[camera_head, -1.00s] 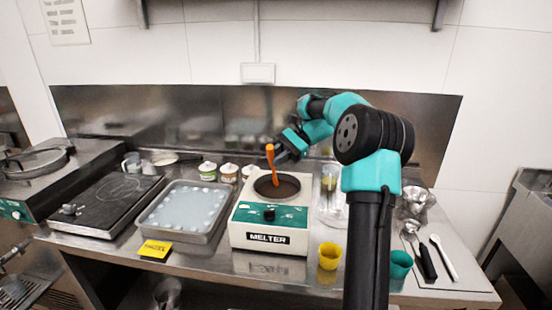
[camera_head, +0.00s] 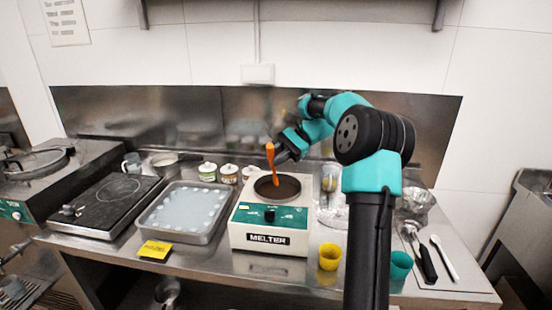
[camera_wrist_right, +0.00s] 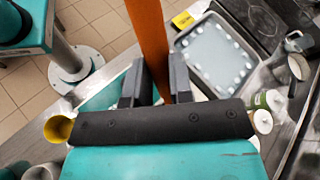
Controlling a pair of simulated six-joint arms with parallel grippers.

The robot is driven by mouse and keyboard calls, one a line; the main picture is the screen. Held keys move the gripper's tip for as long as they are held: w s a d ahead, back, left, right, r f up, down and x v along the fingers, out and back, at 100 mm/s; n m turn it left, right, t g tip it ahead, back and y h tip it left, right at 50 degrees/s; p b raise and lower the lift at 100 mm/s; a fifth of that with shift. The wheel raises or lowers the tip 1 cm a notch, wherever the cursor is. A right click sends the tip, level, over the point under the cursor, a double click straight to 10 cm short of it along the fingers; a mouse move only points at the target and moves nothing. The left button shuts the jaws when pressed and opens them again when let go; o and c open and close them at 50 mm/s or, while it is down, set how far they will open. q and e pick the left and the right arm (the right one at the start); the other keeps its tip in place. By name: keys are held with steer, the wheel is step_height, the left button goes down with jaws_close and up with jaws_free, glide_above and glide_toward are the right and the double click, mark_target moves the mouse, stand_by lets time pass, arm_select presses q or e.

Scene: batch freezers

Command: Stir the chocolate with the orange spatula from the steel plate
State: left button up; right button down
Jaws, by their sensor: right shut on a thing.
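The orange spatula (camera_head: 271,163) is held tilted slightly, its lower end in the dark chocolate (camera_head: 284,187) in the round pot of the white melter (camera_head: 243,222). My right gripper (camera_head: 281,153) is shut on the spatula's upper part, just above and behind the pot. In the right wrist view the orange spatula (camera_wrist_right: 148,40) stands between the two dark fingers of my right gripper (camera_wrist_right: 154,82). The spatula's tip is hidden in the chocolate. My left gripper is out of view.
A metal tray with pale discs (camera_head: 213,236) stands left of the melter, with a dark hot plate (camera_head: 95,218) beyond it. Small jars (camera_head: 229,173) stand behind.

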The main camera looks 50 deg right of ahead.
step_height(320, 180, up, 4)
steer(key=shift+r, duration=0.25)
steer(key=shift+s, duration=0.1)
stand_by(0.4)
